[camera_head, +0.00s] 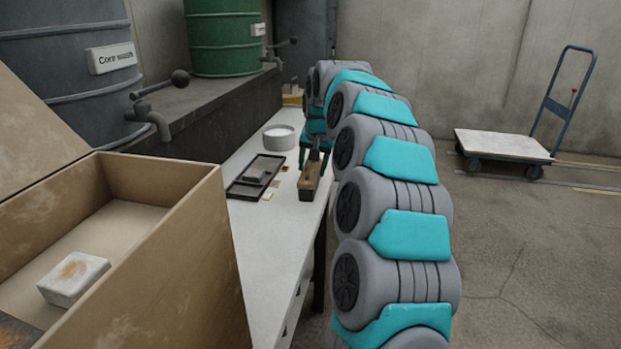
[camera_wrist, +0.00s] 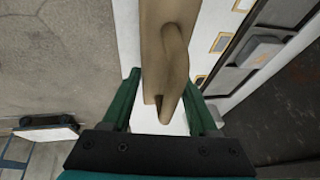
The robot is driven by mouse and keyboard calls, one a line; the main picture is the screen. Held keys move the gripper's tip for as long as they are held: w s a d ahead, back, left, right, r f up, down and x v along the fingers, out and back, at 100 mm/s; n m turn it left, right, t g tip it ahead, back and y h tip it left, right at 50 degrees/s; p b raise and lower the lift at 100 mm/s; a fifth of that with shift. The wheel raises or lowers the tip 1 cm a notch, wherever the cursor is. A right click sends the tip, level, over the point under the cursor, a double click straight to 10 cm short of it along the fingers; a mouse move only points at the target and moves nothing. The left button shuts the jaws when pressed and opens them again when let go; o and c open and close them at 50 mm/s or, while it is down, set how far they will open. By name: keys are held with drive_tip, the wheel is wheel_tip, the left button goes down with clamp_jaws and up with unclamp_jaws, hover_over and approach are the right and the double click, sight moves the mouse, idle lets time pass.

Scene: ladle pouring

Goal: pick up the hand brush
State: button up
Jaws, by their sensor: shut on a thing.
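The hand brush (camera_head: 309,180) shows in the head view at the right edge of the white table, with a brown block and a dark upper part. In the wrist view the brush (camera_wrist: 165,45) is a long tan-brown body running from the top edge down between my fingers. My gripper (camera_wrist: 163,112) has green fingers, one on each side of the brush, and is shut on it. In the head view my gripper (camera_head: 313,150) is at the brush, partly hidden by my arm. I cannot tell whether the brush touches the table.
A black tray (camera_head: 240,188) with a grey block lies left of the brush, with small labels beside it. A white round bowl (camera_head: 279,137) stands behind. A large cardboard box (camera_head: 190,235) fills the left front. A trolley (camera_head: 500,145) stands on the floor at right.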

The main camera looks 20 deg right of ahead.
clamp_jaws()
drive_tip(key=shift+r, duration=0.15)
drive_tip(key=shift+r, duration=1.65)
drive_tip(key=s+d+r, duration=0.1)
drive_tip(key=s+d, duration=0.2)
drive_tip(key=s, duration=1.2)
drive_tip(key=shift+s+r+b, duration=0.25)
drive_tip(key=shift+s+b, duration=0.15)
drive_tip(key=shift+b, duration=0.05)
